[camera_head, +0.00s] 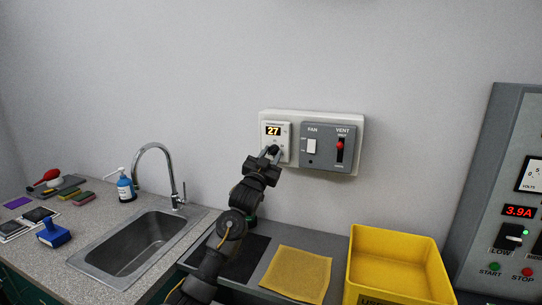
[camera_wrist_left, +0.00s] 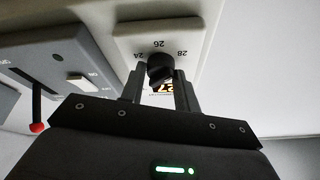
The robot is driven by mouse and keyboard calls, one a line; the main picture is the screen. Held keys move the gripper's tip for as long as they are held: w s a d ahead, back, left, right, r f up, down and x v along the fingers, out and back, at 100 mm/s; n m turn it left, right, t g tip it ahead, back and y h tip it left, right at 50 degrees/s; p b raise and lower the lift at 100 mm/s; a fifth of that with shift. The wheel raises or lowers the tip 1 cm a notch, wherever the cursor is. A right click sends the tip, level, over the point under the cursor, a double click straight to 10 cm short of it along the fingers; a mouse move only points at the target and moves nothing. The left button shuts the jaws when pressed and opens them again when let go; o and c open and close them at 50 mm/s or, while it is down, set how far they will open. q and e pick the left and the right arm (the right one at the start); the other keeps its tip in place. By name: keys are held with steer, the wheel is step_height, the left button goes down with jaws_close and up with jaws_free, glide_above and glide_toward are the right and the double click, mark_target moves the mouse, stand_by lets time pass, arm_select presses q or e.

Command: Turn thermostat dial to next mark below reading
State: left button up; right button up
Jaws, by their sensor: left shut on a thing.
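The white thermostat (camera_head: 284,129) is on the wall panel and its display reads 27. Its black dial (camera_wrist_left: 160,68) shows in the left wrist view, which is upside down, with the marks 24, 26 and 28 around it. My left gripper (camera_head: 272,151) reaches up to the lower part of the thermostat and is shut on the dial. In the left wrist view its fingers (camera_wrist_left: 161,90) stand on either side of the knob. They partly hide the display, and I cannot tell which mark the dial points to. My right gripper is not in view.
A grey fan and vent plate (camera_head: 325,159) with a red-knobbed lever (camera_head: 340,146) is right beside the thermostat. Below are a sink (camera_head: 145,243), a yellow cloth (camera_head: 298,274) and a yellow bin (camera_head: 398,245). A grey control cabinet (camera_head: 490,150) stands at the right.

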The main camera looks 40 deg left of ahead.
arm_select(q)
steer(key=n+g+y, duration=0.1)
steer(key=n+y, duration=0.1)
steer(key=n, duration=0.2)
steer(key=n+y+p, duration=0.1)
steer(key=n, duration=0.3)
steer(key=shift+d+r+g+y, duration=0.1)
steer(key=shift+d+g+y, duration=0.1)
steer(key=shift+g+y, duration=0.2)
steer(key=shift+w+n+g+y+p, duration=0.1)
steer(key=shift+n+g+y+p, duration=0.4)
steer(key=shift+n, duration=0.95)
steer(key=shift+n+g+y+p, duration=0.25)
steer(key=shift+n+g+y, duration=0.25)
steer(key=shift+n, duration=0.95)
steer(key=o, duration=1)
steer(key=shift+c, duration=0.2)
